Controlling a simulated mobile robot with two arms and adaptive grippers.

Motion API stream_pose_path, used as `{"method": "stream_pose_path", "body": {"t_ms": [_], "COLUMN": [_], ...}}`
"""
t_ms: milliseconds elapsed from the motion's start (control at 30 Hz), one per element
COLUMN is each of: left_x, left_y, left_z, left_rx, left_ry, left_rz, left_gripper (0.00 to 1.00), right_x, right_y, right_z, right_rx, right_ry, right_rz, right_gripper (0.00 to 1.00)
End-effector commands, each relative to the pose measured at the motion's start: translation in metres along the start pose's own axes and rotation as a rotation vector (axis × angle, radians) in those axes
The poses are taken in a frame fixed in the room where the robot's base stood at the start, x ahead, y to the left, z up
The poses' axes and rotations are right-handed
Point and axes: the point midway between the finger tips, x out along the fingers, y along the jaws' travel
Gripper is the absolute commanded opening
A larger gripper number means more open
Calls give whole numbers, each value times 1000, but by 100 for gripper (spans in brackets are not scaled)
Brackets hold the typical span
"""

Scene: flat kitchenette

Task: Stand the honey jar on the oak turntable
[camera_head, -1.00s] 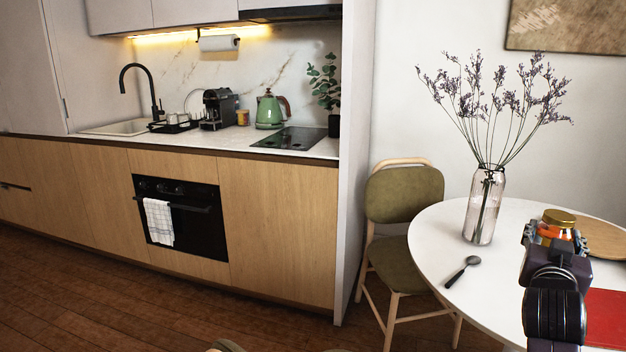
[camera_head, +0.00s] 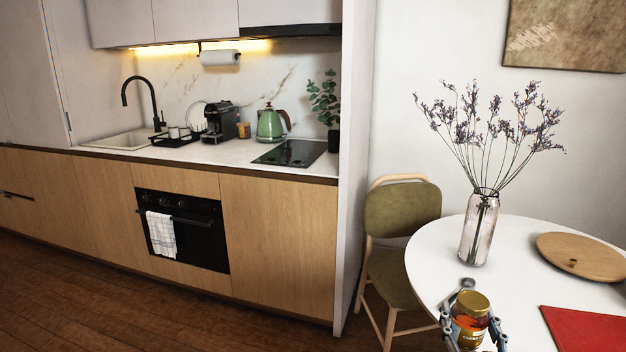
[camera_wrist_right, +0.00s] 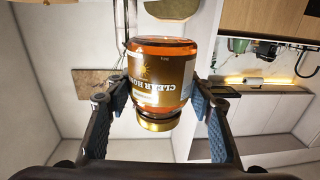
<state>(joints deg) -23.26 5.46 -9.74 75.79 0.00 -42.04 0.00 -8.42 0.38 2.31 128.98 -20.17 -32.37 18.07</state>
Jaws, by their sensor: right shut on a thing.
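The honey jar (camera_head: 467,329), with amber honey, a label and a gold lid, is upright at the bottom of the head view. My right gripper (camera_head: 474,338) is shut on it, one finger on each side. In the right wrist view the jar (camera_wrist_right: 160,75) appears upside down between the two fingers (camera_wrist_right: 161,100). The oak turntable (camera_head: 600,252) is a round wooden disc at the back right of the white table, bare apart from a small dark spot. The jar is in front and to the left of it, well apart. My left gripper is out of view.
A glass vase (camera_head: 478,238) with tall dried flowers stands on the white table (camera_head: 515,275), left of the turntable. A red mat (camera_head: 588,330) lies at the right front. A spoon (camera_head: 467,283) is partly hidden behind the jar. A green chair (camera_head: 400,212) stands at the table's left.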

Motion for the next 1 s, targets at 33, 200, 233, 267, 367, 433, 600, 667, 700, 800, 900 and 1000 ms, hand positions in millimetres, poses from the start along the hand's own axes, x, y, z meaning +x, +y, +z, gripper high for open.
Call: {"method": "stream_pose_path", "body": {"t_ms": [33,200,233,267,367,433,600,667,700,800,900,1000], "left_x": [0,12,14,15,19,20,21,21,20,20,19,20], "left_y": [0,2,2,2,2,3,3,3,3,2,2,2], "left_z": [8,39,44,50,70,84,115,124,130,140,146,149], "left_rx": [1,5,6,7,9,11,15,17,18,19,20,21], "left_ry": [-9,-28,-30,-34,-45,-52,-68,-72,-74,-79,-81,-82], "left_rz": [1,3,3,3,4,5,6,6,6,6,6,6], "left_gripper": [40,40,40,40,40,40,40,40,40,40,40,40], "right_x": [-9,-37,-42,-48,-65,-77,-103,-110,-115,-123,-128,-130], "right_y": [-7,-28,-32,-35,-46,-53,-66,-69,-71,-75,-77,-77], "right_z": [-5,-6,-7,-8,-11,-15,-24,-26,-28,-31,-34,-34], "right_rx": [0,0,0,1,2,2,2,1,1,0,0,0], "right_ry": [2,1,2,2,1,2,3,3,4,4,6,7], "right_rz": [-20,-80,-90,-101,-131,-152,-191,-201,-207,-217,-222,-225], "right_gripper": [6,6,6,6,6,6,6,6,6,6,6,6]}}
